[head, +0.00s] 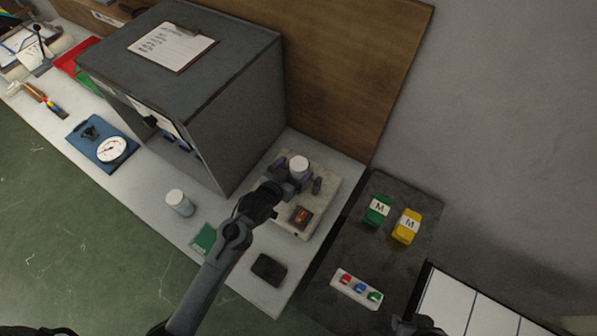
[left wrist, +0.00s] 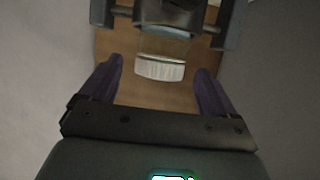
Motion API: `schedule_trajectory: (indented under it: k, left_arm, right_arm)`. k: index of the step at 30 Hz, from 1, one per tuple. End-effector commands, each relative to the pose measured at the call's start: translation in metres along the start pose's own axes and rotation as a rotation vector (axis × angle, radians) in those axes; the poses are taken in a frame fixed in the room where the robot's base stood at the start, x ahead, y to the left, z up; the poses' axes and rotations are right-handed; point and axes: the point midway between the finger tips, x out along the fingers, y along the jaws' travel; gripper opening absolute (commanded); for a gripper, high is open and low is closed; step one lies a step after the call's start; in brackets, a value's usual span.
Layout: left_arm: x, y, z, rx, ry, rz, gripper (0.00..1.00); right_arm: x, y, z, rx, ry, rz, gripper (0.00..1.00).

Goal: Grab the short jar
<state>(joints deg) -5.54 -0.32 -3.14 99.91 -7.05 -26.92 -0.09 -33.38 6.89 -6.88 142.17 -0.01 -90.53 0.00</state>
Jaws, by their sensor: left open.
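A jar with a white lid (head: 299,164) is at the beige device on the bench; its body is mostly hidden by my left gripper. Its ribbed white lid (left wrist: 160,68) shows in the left wrist view between the two fingers, with gaps on both sides. My left gripper (head: 290,177) is open around the jar, not closed on it. I cannot tell which jar is shorter. A dark part of my right gripper (head: 418,326) shows at the bottom edge; its jaws are unclear.
The beige device (head: 325,206) has a small display. A large grey cabinet (head: 245,125) stands close behind left. A green card (head: 204,238) and dark pad (head: 269,269) lie on the bench. Green (head: 377,211) and yellow (head: 407,227) blocks and a button panel (head: 356,289) sit right.

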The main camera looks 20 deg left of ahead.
Motion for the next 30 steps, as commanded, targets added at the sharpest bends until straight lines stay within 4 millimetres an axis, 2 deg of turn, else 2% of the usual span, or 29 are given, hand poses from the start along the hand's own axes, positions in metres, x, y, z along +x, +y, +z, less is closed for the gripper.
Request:
schedule_trajectory:
  k: [5,16,26,30]
  left_arm:
    - [0.009,0.0,-0.001,-0.001,0.001,0.0,0.9]
    - [0.05,0.0,-0.002,-0.001,-0.001,0.0,0.9]
    - [0.055,0.0,-0.001,0.0,0.0,-0.001,0.9]
    - [0.054,0.0,-0.001,0.0,0.0,0.0,0.7]
  right_arm:
    - [-0.001,0.0,-0.001,0.002,0.002,-0.001,0.43]
    - [-0.002,0.0,-0.002,0.003,0.003,-0.002,0.43]
    - [-0.002,0.0,-0.002,0.002,0.002,-0.001,0.43]
    - [-0.002,0.001,-0.002,-0.001,0.002,0.001,0.43]
